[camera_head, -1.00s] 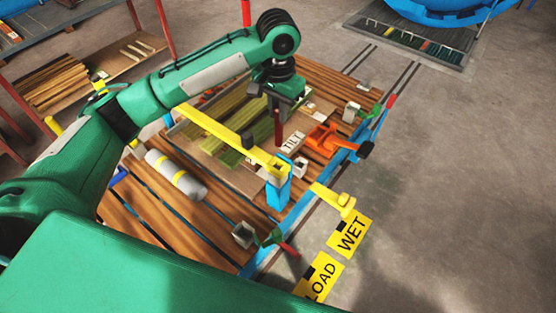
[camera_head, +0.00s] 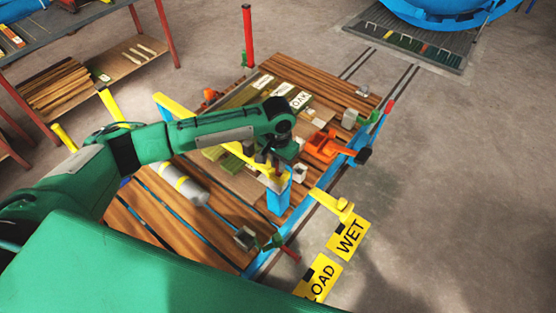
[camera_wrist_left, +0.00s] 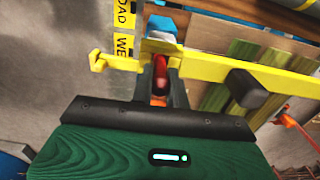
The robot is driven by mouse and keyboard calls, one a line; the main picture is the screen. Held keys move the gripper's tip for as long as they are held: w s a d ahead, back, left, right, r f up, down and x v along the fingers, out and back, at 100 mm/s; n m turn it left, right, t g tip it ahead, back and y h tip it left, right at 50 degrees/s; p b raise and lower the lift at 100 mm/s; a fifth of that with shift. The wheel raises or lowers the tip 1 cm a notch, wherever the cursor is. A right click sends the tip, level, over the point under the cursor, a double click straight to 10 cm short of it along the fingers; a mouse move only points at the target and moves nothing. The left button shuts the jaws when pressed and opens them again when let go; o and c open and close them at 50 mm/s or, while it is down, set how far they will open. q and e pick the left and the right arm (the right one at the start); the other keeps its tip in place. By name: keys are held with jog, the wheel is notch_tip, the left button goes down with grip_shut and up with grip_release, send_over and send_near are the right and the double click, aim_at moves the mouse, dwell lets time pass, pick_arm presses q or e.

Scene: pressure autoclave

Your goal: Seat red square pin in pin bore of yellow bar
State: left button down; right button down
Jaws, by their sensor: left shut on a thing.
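My left gripper (camera_head: 271,163) is shut on the red square pin (camera_wrist_left: 161,72), just above the near end of the yellow bar (camera_wrist_left: 225,72). In the left wrist view the pin stands between the dark fingers (camera_wrist_left: 162,80), close to the bar's end. The bar also shows in the head view (camera_head: 170,104), reaching diagonally to the top of a blue post (camera_head: 279,197). My arm covers part of it. The pin bore is hidden, and I cannot tell whether the pin tip is in it. The right gripper is not in view.
A grey cylinder with a yellow band (camera_head: 184,185) lies on the timber deck left of the post. An orange clamp (camera_head: 322,146) and a yellow bracket (camera_head: 336,201) are to the right. The floor at right is clear.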

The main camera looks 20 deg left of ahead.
pick_arm(q)
jog(key=shift+f, duration=0.15)
jog(key=c, duration=1.4)
grip_release()
jog(key=shift+o, duration=0.2)
notch_tip(320, 180, up, 12)
jog(key=b, duration=0.3)
jog(key=shift+r, duration=0.2)
jog(key=shift+f, duration=0.1)
